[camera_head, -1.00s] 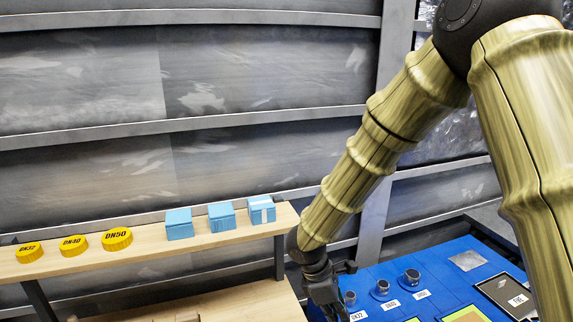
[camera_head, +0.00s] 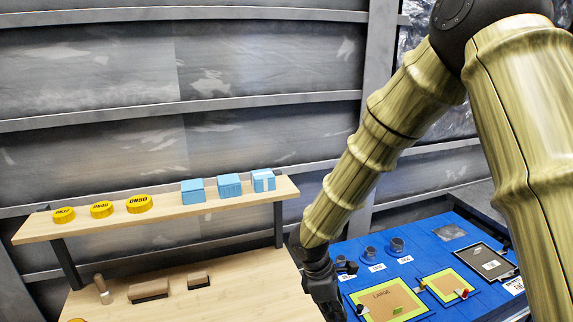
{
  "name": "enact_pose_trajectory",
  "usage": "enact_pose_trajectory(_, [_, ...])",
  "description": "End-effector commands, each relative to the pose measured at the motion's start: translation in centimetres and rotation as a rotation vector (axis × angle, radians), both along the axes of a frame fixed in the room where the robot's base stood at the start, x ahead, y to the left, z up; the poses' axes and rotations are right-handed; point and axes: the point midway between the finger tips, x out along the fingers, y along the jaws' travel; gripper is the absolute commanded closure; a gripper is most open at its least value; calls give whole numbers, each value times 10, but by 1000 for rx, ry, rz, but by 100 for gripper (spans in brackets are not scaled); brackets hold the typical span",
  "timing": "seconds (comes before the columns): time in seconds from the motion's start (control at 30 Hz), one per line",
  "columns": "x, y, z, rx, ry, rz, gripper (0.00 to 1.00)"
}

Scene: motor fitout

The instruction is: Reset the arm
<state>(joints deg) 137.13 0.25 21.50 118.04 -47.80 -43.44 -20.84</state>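My gripper (camera_head: 325,289) hangs at the end of my arm, low in the middle of the picture, between the wooden bench and the blue board. Its fingers point down and are dark and small, partly cut off by the lower edge, so I cannot tell whether they are open or shut. I see nothing clearly held in it. My arm, with a bamboo-like covering, comes down from the upper right, bent at a black joint.
A wooden shelf (camera_head: 170,218) carries yellow caps (camera_head: 101,209) and blue boxes (camera_head: 229,185). Below it, a wooden bench (camera_head: 235,295) holds brown blocks (camera_head: 148,291). The blue board (camera_head: 415,240) at right bears dark round fittings (camera_head: 397,245), a LARGE panel (camera_head: 388,302) and a dark-framed panel (camera_head: 480,262).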

Motion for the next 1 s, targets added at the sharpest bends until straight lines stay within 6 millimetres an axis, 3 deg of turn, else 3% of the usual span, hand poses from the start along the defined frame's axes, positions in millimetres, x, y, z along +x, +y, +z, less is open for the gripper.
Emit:
enact_pose_trajectory(0.27, [-35, 5, -53, 104, 44, -124, 100])
enact_pose_trajectory(0.47, [-74, 8, -104, 202, 75, -288, 100])
enact_pose_trajectory(0.77, [-161, 1, -199, 335, 70, -737, 100])
enact_pose_trajectory(1.0, [-222, -33, -252, 328, -39, -1092, 100])
